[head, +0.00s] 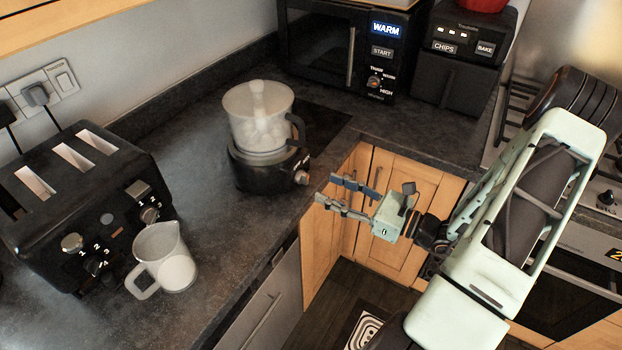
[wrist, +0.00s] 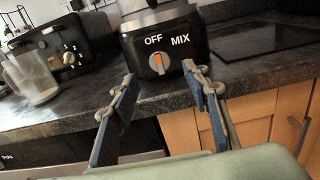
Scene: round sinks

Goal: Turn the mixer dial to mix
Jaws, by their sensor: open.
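The mixer (head: 262,140) stands on the dark counter near the inner corner, with a clear bowl on a black base. Its dial (head: 302,177) is on the front of the base. In the wrist view the dial (wrist: 158,63) is grey with an orange mark, below the labels OFF and MIX (wrist: 180,42). The orange mark points roughly up, nearer OFF. My gripper (head: 342,194) is open and empty, in front of the dial and apart from it. In the wrist view my gripper (wrist: 158,88) has its two blue fingers on either side of the dial.
A black toaster (head: 85,200) and a clear measuring jug (head: 163,262) stand on the left of the counter. A microwave (head: 345,45) and an air fryer (head: 462,60) stand at the back. The counter edge and wooden cupboards (head: 385,185) lie below my gripper.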

